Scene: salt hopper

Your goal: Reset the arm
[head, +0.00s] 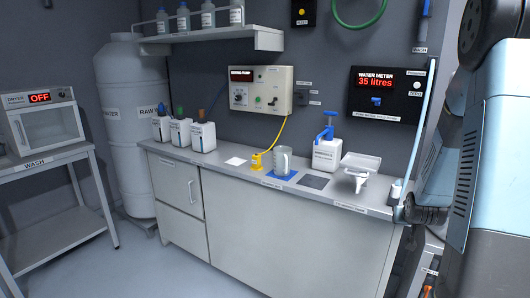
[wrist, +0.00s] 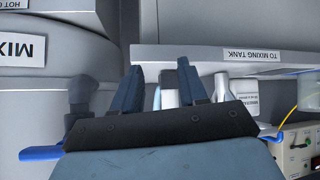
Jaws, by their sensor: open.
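My gripper (wrist: 159,66) shows in the wrist view with its two dark blue fingers apart. Nothing is seen held between the fingers. In the head view my light-blue arm links fill the right edge, and my gripper is not seen there.
A wall shelf (head: 200,36) carries bottles. A dryer (head: 43,122) stands at left. In the wrist view, a large pale tank (wrist: 50,75) is at left. The floor is clear.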

